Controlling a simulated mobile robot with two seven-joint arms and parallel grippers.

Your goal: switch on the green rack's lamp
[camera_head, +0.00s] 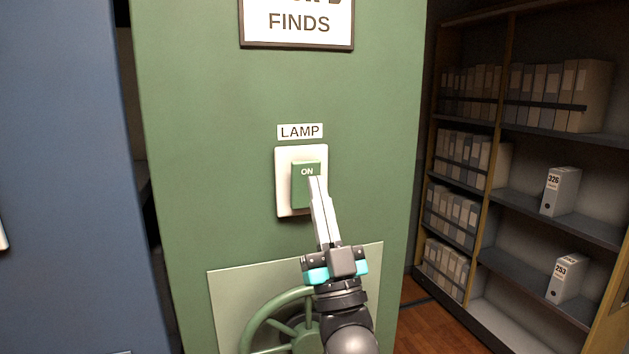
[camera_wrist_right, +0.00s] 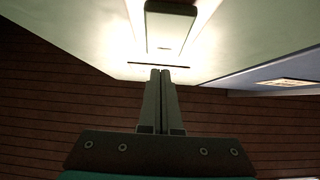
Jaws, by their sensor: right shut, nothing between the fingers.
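The green rack (camera_head: 230,120) fills the middle of the head view. On its end panel, under a LAMP label (camera_head: 300,131), is a white switch plate (camera_head: 284,190) with a green rocker (camera_head: 302,183) marked ON at its top. My right gripper (camera_head: 315,180) is shut and empty, its fingertips overlapping the rocker's right half just under the word ON. In the right wrist view the shut fingertips (camera_wrist_right: 161,72) point toward the brightly lit plate and rocker (camera_wrist_right: 170,30). I cannot tell whether they touch it. The lamp itself is not visible. My left gripper is not in view.
A green handwheel (camera_head: 263,321) on a pale panel sits below the switch, partly behind my right arm. A blue rack (camera_head: 65,180) stands close on the left. Dark shelves with box files (camera_head: 561,190) stand on the right, with wooden floor (camera_head: 425,325) between.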

